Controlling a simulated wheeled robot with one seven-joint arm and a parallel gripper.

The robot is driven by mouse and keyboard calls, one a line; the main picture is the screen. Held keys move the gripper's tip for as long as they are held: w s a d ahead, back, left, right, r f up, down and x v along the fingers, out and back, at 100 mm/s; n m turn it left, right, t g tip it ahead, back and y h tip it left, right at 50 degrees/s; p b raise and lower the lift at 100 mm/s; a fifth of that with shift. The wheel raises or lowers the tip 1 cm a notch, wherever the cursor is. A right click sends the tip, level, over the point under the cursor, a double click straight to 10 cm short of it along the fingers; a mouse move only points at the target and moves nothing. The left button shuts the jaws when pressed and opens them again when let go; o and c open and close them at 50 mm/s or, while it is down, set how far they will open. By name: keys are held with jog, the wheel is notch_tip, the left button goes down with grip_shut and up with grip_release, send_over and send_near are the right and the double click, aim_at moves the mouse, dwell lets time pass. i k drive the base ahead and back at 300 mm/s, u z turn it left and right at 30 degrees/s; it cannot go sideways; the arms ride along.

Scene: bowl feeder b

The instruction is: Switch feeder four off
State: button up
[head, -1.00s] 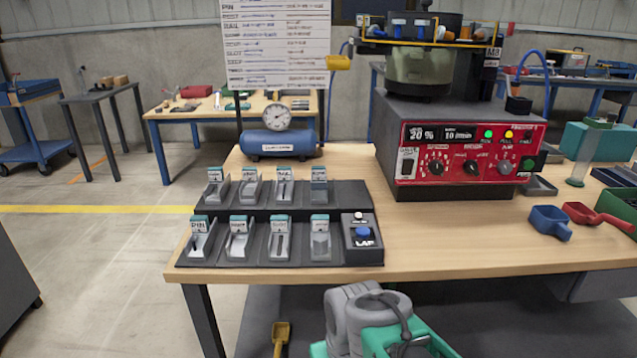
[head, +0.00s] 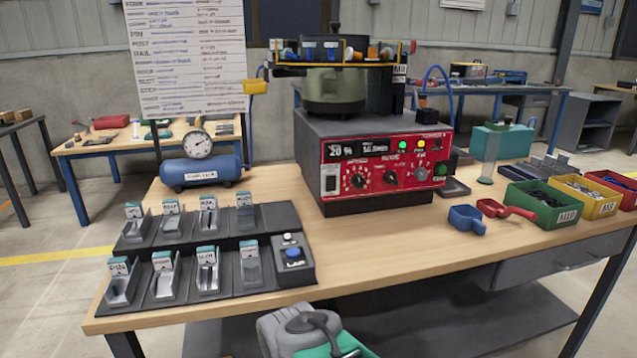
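The feeder (head: 365,140) stands at the back middle of the bench, with a dark base and a red front panel (head: 375,182). Its nameplate at the upper right of the panel is too small to read surely. A display (head: 339,151) shows 20 %. A pale rocker switch (head: 331,180) is at the panel's left end; its position is unclear. Several dark knobs run along the panel. A green lamp (head: 402,146) and a yellow lamp (head: 421,144) look lit; a red lamp (head: 438,142) looks dark. A greenish bowl (head: 333,92) sits on top.
Two rows of labelled sample trays (head: 185,275) and a blue-button box (head: 292,256) occupy the bench's left. A blue air tank (head: 200,172) stands behind. Blue (head: 467,218) and red (head: 497,209) scoops and part bins (head: 540,208) are at right. Bench front-middle is clear.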

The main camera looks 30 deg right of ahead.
aim_at(330, 180)
jog(key=u, duration=2.2)
jog(key=k, duration=0.6)
jog(key=z, duration=1.6)
jog(key=i, duration=0.5)
jog(key=u, duration=0.05)
